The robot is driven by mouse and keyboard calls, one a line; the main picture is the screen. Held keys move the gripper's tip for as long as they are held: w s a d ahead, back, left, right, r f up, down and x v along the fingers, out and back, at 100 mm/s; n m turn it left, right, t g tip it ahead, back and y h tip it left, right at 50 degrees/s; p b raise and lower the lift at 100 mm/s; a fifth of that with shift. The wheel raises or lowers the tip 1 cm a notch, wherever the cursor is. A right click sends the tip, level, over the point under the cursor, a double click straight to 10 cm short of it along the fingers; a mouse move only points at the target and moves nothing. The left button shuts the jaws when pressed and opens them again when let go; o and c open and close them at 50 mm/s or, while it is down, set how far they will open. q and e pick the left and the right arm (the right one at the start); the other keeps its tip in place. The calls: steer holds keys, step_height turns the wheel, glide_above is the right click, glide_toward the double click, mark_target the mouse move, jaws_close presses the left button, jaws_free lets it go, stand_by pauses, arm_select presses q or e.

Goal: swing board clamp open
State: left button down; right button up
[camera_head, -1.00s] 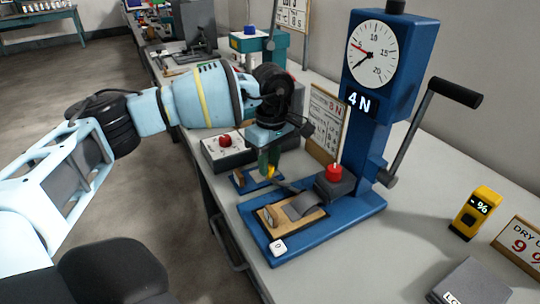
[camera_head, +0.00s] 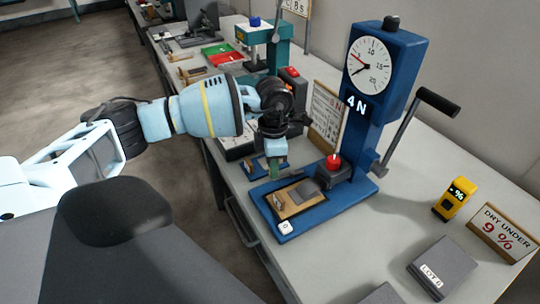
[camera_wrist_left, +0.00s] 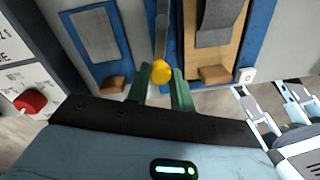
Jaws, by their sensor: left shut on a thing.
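My left gripper (camera_head: 275,172) points down beside the left edge of the blue press base (camera_head: 317,211). In the left wrist view its green fingers (camera_wrist_left: 161,88) are shut on a yellow knob (camera_wrist_left: 161,72) at the end of a thin grey clamp lever (camera_wrist_left: 162,30). In the head view the gripper hides the knob. A wooden board (camera_head: 284,211) with a grey strip (camera_head: 305,190) lies on the blue base, to the right of the lever in the wrist view (camera_wrist_left: 229,50).
The press column with dial (camera_head: 370,65) and black-handled crank (camera_head: 436,103) rises behind the board. A red button (camera_head: 333,162) is close to the gripper. A yellow meter (camera_head: 453,200), a sign (camera_head: 503,232) and a grey block (camera_head: 441,267) stand on the right of the bench.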

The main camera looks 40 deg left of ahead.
arm_select(q)
steer(key=shift+s+d+r+n+p, duration=0.2)
steer(key=shift+d+n+p, duration=0.25)
steer(key=shift+n, duration=0.75)
arm_select(e)
steer(key=shift+w+r, duration=0.2)
steer(key=shift+r, duration=0.3)
steer(key=shift+w+r, duration=0.15)
steer(key=shift+r, duration=0.35)
arm_select(q)
steer(key=shift+d+f, duration=0.1)
steer(key=shift+f, duration=0.05)
arm_select(e)
steer(key=shift+s+d, duration=0.1)
arm_select(q)
steer(key=c, duration=1.4)
jaws_free()
steer(key=shift+o, duration=1)
arm_select(e)
steer(key=shift+w, duration=0.4)
